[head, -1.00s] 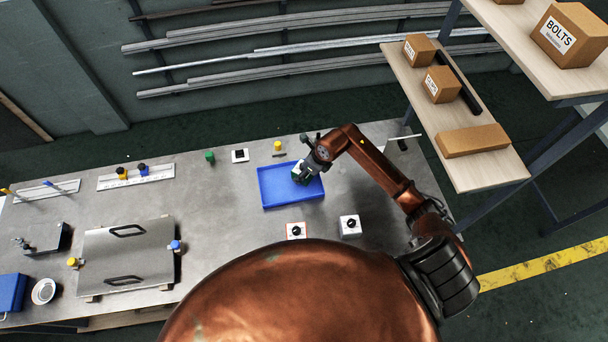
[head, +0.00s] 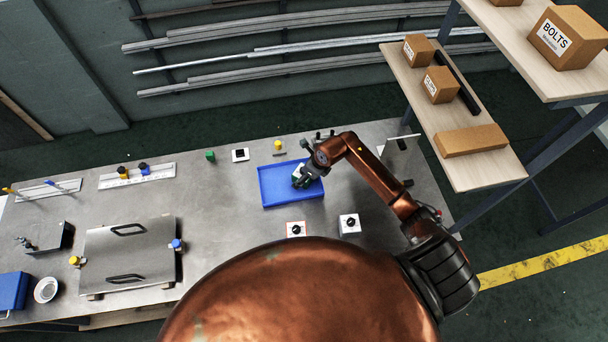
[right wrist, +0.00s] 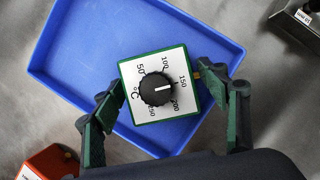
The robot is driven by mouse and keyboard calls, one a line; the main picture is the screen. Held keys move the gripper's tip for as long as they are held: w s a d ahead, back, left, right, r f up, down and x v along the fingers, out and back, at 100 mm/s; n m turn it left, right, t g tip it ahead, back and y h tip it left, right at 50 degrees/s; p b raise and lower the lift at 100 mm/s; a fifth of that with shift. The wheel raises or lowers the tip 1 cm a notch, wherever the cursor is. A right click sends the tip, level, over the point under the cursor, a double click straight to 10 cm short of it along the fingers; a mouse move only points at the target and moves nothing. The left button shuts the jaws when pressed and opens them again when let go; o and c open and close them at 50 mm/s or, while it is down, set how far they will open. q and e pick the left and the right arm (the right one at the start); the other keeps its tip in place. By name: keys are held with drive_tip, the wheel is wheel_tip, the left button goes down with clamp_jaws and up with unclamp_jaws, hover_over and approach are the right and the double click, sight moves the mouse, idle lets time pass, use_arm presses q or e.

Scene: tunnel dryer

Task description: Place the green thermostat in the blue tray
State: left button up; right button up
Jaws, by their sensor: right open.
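The green thermostat, a square white-faced block with green sides and a black dial (right wrist: 157,89), is inside the blue tray's outline in the right wrist view. In the head view the thermostat (head: 298,174) is partly covered by my gripper. The blue tray (head: 271,196) lies on the metal bench; its floor also shows in the right wrist view (right wrist: 75,50). My right gripper (right wrist: 162,92) is open, with one finger on each side of the thermostat; it also shows over the tray in the head view (head: 301,177). I cannot tell whether the thermostat touches the tray floor. My left gripper is not in view.
Two white dial blocks, one with a red edge (head: 296,229) and one plain (head: 350,224), stand in front of the tray. Behind it are a yellow knob (head: 278,146), a white square switch (head: 240,155) and a green piece (head: 210,156). A shelf with boxes (head: 472,141) stands right.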

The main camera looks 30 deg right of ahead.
drive_tip(key=shift+r, duration=0.15)
drive_tip(key=b+v, duration=0.1)
drive_tip(key=v, duration=1.1)
drive_tip(key=shift+b, duration=0.35)
